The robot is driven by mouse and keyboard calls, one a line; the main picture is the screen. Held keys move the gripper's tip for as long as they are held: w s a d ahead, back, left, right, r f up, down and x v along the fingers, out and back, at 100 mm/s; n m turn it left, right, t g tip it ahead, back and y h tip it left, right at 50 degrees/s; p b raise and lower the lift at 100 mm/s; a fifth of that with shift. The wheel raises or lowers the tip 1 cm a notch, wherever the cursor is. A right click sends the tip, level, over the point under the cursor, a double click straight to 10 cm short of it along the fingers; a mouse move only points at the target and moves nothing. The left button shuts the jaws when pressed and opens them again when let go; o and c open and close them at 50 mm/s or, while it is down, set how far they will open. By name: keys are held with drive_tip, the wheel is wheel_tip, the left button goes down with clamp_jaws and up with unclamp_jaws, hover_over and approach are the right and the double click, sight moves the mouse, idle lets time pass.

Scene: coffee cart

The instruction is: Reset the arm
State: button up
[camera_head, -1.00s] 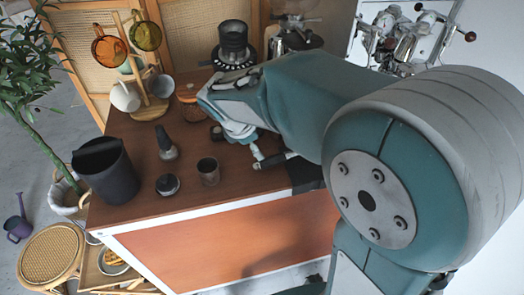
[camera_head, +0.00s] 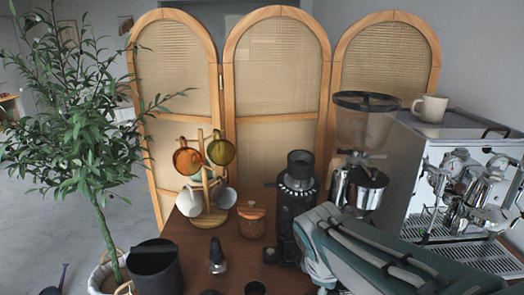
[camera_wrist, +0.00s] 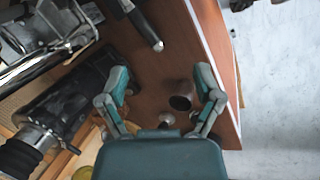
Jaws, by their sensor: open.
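In the wrist view my gripper (camera_wrist: 163,78) has its two teal-and-grey fingers spread wide over the brown cart top (camera_wrist: 165,60). Nothing is held between them. A small dark cup (camera_wrist: 183,96) stands on the cart, seen between the fingers and nearer the right one. In the head view my arm crosses the lower right corner, beside the black grinder (camera_head: 296,196). The fingers do not show there.
A mug tree (camera_head: 207,190), a lidded jar (camera_head: 251,222), a tamper (camera_head: 217,258) and a black bin (camera_head: 155,268) stand left of the arm. The espresso machine (camera_head: 465,190) is at right. A portafilter handle (camera_wrist: 146,30) lies above the fingers in the wrist view.

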drive_tip(key=s+d+r+m+t+y, duration=0.2)
drive_tip(key=s+m, duration=1)
drive_tip(key=shift+r+t+y, duration=0.15)
drive_tip(key=shift+t+y, duration=0.15)
drive_tip(key=shift+a, duration=0.1)
idle(0.3)
